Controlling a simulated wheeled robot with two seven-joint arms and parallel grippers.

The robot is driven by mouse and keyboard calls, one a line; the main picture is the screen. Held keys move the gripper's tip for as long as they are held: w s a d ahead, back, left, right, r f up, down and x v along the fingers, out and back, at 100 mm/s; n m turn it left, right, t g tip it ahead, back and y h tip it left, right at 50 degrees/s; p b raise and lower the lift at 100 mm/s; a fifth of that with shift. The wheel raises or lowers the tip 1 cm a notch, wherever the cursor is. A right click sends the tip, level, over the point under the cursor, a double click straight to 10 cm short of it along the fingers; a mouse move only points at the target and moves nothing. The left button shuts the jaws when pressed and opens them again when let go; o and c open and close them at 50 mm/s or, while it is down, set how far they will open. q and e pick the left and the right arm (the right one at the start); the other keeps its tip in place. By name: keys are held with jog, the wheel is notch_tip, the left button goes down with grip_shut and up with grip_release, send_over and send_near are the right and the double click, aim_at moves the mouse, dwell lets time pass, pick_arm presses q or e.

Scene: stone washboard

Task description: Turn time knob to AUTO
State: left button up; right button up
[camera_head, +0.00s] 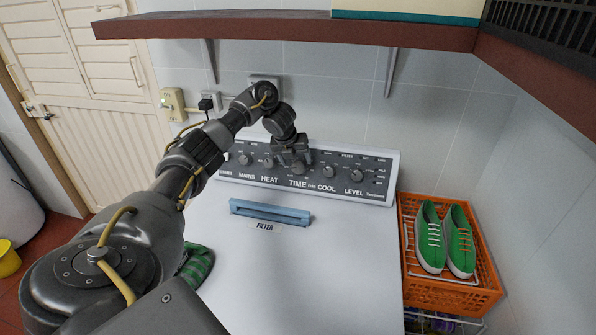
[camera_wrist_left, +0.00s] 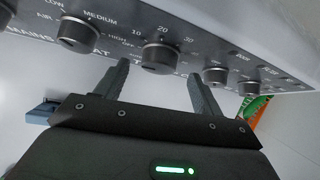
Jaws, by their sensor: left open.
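The time knob (camera_head: 299,169) is a dark round knob above the word TIME on the white control panel (camera_head: 386,190). In the left wrist view the time knob (camera_wrist_left: 162,58) sits under the marks 10, 20 and 30. My left gripper (camera_head: 291,163) is in front of the panel at this knob and partly covers it. In the left wrist view my left gripper (camera_wrist_left: 158,73) is open, its two fingers apart and spread to either side below the knob. Nothing is between the fingers. My right gripper is not in view.
The heat knob (camera_head: 268,163) and cool knob (camera_head: 327,171) sit close on either side. A blue filter handle (camera_head: 270,212) is on the white top below. A brown shelf (camera_head: 300,30) hangs overhead. Green shoes (camera_head: 445,240) stand in an orange basket (camera_head: 450,296) at right.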

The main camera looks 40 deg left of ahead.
aim_at(296, 166)
pick_arm(q)
jog(key=shift+x, duration=1.65)
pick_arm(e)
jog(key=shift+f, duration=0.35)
pick_arm(q)
jog(key=shift+s, duration=0.1)
jog(key=c, duration=1)
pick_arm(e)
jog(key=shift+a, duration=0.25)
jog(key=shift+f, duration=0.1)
pick_arm(q)
jog(key=shift+s+a+f+n+t+h+b, duration=0.1)
jog(key=shift+a+f+n+t+h+b, duration=0.1)
jog(key=shift+n+t+h+b, duration=0.35)
jog(key=shift+s+f+n+t+h+b, duration=0.1)
jog(key=shift+n+t+h+b, duration=0.3)
jog(key=shift+n+h, duration=0.35)
jog(key=shift+n+t+h+b, duration=0.5)
jog(key=shift+n+t+b, duration=0.35)
jog(key=shift+n+b, duration=0.25)
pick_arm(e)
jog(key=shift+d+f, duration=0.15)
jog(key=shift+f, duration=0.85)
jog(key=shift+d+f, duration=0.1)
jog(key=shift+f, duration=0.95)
